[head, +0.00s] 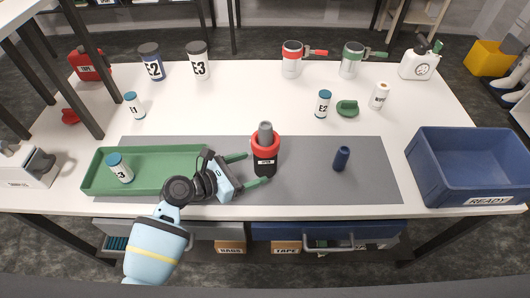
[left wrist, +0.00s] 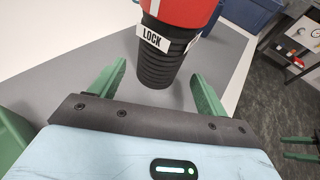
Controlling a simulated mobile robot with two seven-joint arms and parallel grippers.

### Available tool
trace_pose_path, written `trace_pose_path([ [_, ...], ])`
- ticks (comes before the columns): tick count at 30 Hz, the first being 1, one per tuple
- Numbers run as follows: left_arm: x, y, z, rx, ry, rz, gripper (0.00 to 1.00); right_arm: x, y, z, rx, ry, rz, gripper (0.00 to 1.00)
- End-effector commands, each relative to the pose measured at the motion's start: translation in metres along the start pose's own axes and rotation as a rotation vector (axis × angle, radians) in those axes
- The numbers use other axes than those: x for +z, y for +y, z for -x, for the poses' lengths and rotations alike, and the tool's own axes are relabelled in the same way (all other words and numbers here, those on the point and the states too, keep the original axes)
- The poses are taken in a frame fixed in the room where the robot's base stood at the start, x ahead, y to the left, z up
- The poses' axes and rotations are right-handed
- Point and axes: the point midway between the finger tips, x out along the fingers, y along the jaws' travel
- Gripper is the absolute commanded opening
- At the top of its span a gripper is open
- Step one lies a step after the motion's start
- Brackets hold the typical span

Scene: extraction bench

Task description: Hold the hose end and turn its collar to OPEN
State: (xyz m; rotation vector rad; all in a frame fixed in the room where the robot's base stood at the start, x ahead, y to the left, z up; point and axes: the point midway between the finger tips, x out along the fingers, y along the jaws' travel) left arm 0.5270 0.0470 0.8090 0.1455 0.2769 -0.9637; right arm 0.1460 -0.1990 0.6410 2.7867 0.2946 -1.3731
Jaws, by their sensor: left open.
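The hose end (head: 265,162) stands upright on the grey mat, with a red collar (head: 266,142) around it and a grey top. In the left wrist view its black ribbed part (left wrist: 158,68) carries a white label reading LOCK, under the red collar (left wrist: 185,10). My left gripper (head: 247,170) is open, just left of the hose end, its green fingers pointing at it. In the left wrist view the black part lies ahead, between the two fingertips, and nothing is gripped. Two green bars (left wrist: 303,148) at that view's right edge may be my right gripper's fingers.
A green tray (head: 90,181) with a blue-capped jar (head: 120,168) lies left of the hose end. A dark blue bottle (head: 341,158) stands on the mat (head: 305,185) to the right. A blue crate (head: 468,140) labelled READY stands farther right. Red-collared and green-collared containers stand behind.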

Motion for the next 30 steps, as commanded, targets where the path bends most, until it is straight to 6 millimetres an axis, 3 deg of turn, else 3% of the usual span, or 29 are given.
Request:
trace_pose_path([
  [12, 0.0, 0.0, -0.043, 0.0, -0.001, 0.001, 0.76, 0.003, -0.002, -0.007, -0.001, -0.003, -0.007, 0.36],
  [25, 0.001, 0.0, -0.048, 0.0, -0.001, -0.001, 0.76, 0.009, -0.003, -0.005, -0.003, -0.015, -0.008, 0.36],
  [30, 0.001, 0.0, -0.047, 0.001, -0.001, -0.001, 0.54, 0.01, -0.003, -0.004, -0.003, -0.017, -0.008, 0.36],
])
